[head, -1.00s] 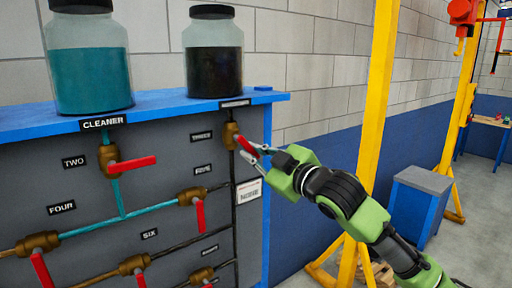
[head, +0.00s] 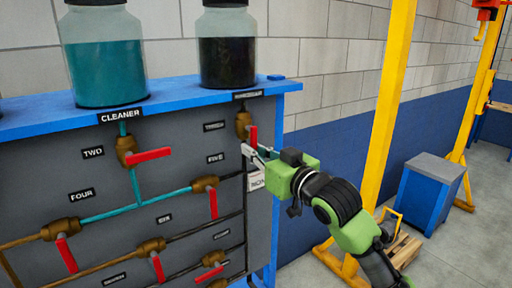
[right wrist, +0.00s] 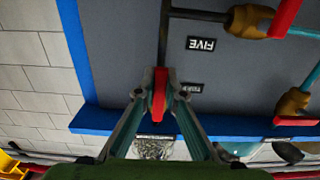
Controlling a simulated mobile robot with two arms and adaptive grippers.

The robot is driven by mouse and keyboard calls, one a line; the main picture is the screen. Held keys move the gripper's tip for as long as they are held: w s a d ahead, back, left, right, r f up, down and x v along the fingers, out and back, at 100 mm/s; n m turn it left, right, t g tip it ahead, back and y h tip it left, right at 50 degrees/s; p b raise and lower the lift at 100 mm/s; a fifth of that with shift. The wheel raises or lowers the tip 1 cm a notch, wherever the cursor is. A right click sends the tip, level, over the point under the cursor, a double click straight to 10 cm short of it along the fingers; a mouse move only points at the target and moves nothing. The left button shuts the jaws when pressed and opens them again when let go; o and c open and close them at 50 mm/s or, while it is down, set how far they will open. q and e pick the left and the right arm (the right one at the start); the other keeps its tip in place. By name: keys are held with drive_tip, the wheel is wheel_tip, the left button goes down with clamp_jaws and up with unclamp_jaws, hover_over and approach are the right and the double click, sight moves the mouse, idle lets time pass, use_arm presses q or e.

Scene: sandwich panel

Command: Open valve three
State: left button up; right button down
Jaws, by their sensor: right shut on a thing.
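Valve three has a brass body (head: 243,124) on a dark vertical pipe at the panel's upper right, beside a small label (head: 214,126). Its red handle (head: 253,136) looks nearly upright in the head view. My right gripper (head: 256,154) reaches in from the right and is shut on this handle. In the right wrist view the red handle (right wrist: 159,96) is pinched between the two fingertips (right wrist: 158,92). The fingers partly hide the handle's lower end and the valve. My left gripper is not in view.
Jars of teal cleaner (head: 105,55) and dark liquid (head: 227,48) stand on the blue shelf (head: 170,94). Valve five's red handle (head: 213,204) hangs below left of my gripper. A yellow post (head: 385,120) and a blue-grey box (head: 432,190) stand to the right.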

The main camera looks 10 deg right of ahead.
idle(0.5)
drive_tip(key=c, duration=2.1)
unclamp_jaws()
drive_tip(key=v, duration=1.2)
